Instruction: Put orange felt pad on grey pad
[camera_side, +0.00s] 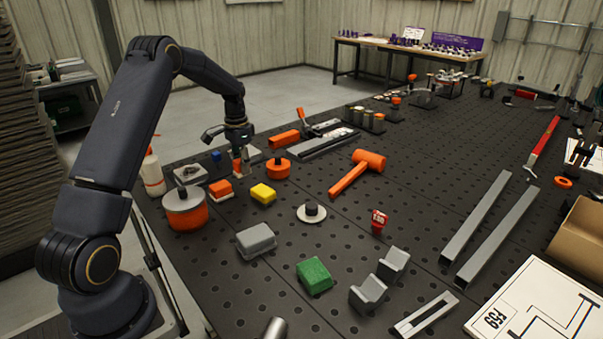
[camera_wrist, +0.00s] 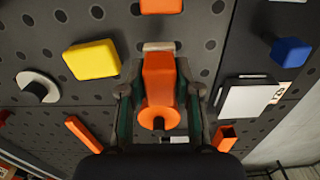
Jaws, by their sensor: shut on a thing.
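My gripper (camera_side: 238,163) is shut on an orange block, the orange felt pad (camera_wrist: 158,72), at the far left part of the table. In the wrist view the pad sits between both fingers, with a pale edge at its upper end. In the side view it is small and partly hidden by the fingers; I cannot tell whether it touches the table. The grey pad (camera_side: 256,240) is a rounded grey block on the black table, nearer the camera and to the right of my gripper. It is out of the wrist view.
A yellow block (camera_side: 263,194), an orange-and-white block (camera_side: 220,190) and a large orange pot (camera_side: 185,212) stand between my gripper and the camera. A round orange piece with a black knob (camera_side: 278,168) is close right.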

